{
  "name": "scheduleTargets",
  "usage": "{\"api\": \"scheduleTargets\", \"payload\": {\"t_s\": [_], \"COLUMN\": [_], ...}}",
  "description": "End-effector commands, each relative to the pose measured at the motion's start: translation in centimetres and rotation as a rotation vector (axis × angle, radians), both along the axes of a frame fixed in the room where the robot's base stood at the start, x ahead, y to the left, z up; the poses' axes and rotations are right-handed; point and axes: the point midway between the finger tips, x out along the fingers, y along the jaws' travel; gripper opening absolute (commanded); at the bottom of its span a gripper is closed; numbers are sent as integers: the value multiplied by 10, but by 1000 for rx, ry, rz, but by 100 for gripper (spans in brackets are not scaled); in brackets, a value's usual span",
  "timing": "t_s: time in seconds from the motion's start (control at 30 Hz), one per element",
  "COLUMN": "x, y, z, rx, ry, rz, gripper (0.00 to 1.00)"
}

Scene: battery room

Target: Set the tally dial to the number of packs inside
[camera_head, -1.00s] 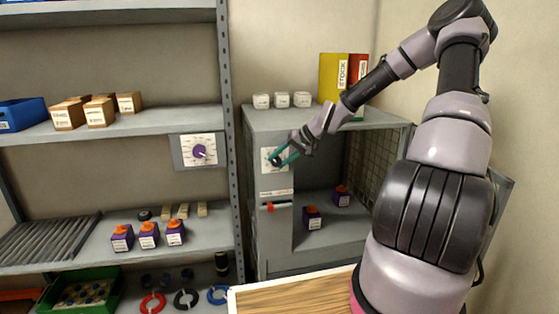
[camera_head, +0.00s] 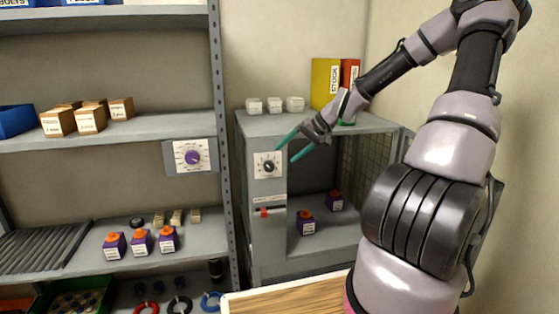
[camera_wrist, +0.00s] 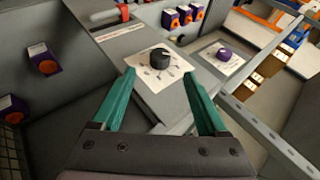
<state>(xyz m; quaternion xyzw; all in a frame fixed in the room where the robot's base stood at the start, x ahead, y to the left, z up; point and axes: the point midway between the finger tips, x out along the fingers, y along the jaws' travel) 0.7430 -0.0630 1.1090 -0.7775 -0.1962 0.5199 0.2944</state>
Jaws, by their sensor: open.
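The tally dial is a black knob (camera_head: 268,166) on a white marked plate on the cabinet's front panel. It also shows in the wrist view, ahead of the fingers (camera_wrist: 159,58). The marks on its plate are too small to read. My gripper (camera_head: 286,154) is open and empty, with teal fingers apart from the knob, up and to its right; its fingers also show in the wrist view (camera_wrist: 158,76). Two purple packs with orange tops stand inside the cabinet, a nearer pack (camera_head: 305,224) and a farther pack (camera_head: 335,202). Part of the interior is hidden behind the front panel and my arm.
A purple dial (camera_head: 193,157) is on the shelf rack to the left. Several similar packs (camera_head: 140,242) stand on the lower shelf. A red lever (camera_head: 265,212) sits below the black dial. White boxes (camera_head: 274,105) and binders (camera_head: 325,84) stand on the cabinet top.

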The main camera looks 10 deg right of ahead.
Motion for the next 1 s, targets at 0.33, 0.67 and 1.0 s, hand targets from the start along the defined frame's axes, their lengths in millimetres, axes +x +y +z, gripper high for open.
{"api": "scheduleTargets", "payload": {"t_s": [0.33, 0.67, 1.0], "x": [-9, -9, -48], "y": [-15, -14, 2], "z": [17, 16, 3], "rx": [0, 0, -211], "ry": [0, 1, 118], "rz": [1, 1, 47], "gripper": [76, 76, 76]}}
